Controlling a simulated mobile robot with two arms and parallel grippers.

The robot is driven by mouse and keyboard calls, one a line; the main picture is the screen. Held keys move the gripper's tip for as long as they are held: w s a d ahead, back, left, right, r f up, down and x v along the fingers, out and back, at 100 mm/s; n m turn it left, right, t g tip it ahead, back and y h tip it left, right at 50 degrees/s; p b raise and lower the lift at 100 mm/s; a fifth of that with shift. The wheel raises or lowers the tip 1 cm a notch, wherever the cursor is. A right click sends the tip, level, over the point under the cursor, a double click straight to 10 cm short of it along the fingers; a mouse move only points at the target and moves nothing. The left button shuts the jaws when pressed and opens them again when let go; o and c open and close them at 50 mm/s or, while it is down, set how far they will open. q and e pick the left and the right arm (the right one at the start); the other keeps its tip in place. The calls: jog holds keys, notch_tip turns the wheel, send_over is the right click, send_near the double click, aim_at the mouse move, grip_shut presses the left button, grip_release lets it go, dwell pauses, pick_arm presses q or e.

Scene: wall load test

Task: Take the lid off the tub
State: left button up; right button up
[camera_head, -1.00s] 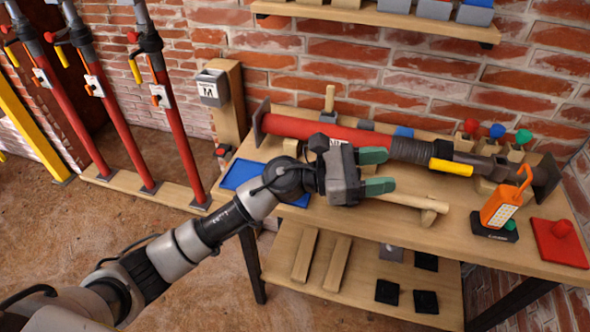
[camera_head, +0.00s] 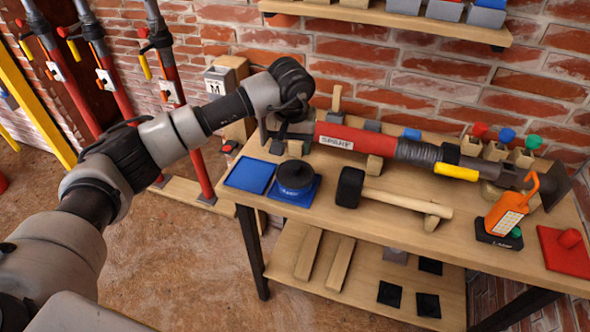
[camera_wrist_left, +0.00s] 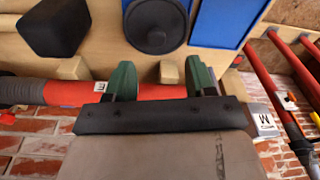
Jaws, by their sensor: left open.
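The tub (camera_head: 295,178) is a dark, round, low container with a black round lid and a small raised knob on top. It stands on a blue mat (camera_head: 304,197) on the workbench. In the left wrist view the lid (camera_wrist_left: 156,24) shows at the top, beyond my fingertips. My left gripper (camera_head: 286,128) is behind the tub, near the left end of the red prop; its fingers are hard to make out there. In the left wrist view its green fingers (camera_wrist_left: 160,72) are apart, with nothing held between them. My right gripper is not in view.
A second blue mat (camera_head: 250,175) lies empty to the left of the tub. A mallet (camera_head: 395,196) lies to its right. The red prop (camera_head: 345,138) marked SPARE lies along the back in wooden cradles. An orange lamp (camera_head: 507,212) stands at the right.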

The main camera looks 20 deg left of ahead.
aim_at(295, 165)
pick_arm(q)
jog(key=shift+w+f, duration=0.1)
jog(key=shift+f, duration=0.7)
jog(key=f+p, duration=0.1)
jog(key=f, duration=0.1)
jog(key=f+p, duration=0.1)
jog(key=f, duration=0.1)
jog(key=shift+w+d+f, duration=0.15)
jog(key=shift+w+d, duration=0.05)
jog(key=shift+f, duration=0.45)
jog(key=c, duration=1)
